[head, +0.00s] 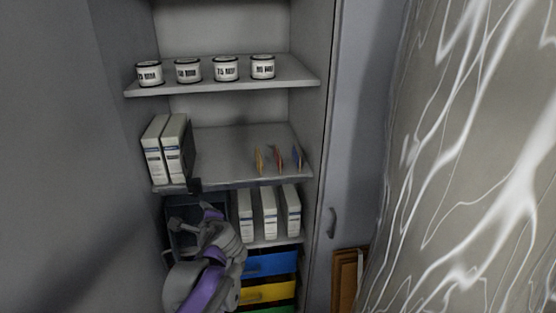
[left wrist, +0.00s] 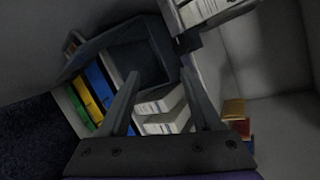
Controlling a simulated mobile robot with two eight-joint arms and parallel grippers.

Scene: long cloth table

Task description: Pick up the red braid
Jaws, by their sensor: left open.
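The red braid appears to be the small thin red item (head: 278,157) standing on the middle shelf in the head view, between an orange-yellow one (head: 259,160) and a blue-purple one (head: 297,157). In the left wrist view, a red item (left wrist: 241,128) shows at the right, beside a yellowish one (left wrist: 233,108), partly hidden by the gripper. My left gripper (head: 191,216) is open and empty, below and left of the red braid, in front of the lower shelf. Its two fingers show apart in the left wrist view (left wrist: 159,76). My right gripper is out of view.
The middle shelf (head: 220,155) has white binders (head: 165,148) at its left and bare room in the centre. Jars (head: 226,69) stand above. Lower down are more binders (head: 269,213), a dark bin (left wrist: 140,60), and coloured drawers (head: 270,264). Cabinet walls bound both sides.

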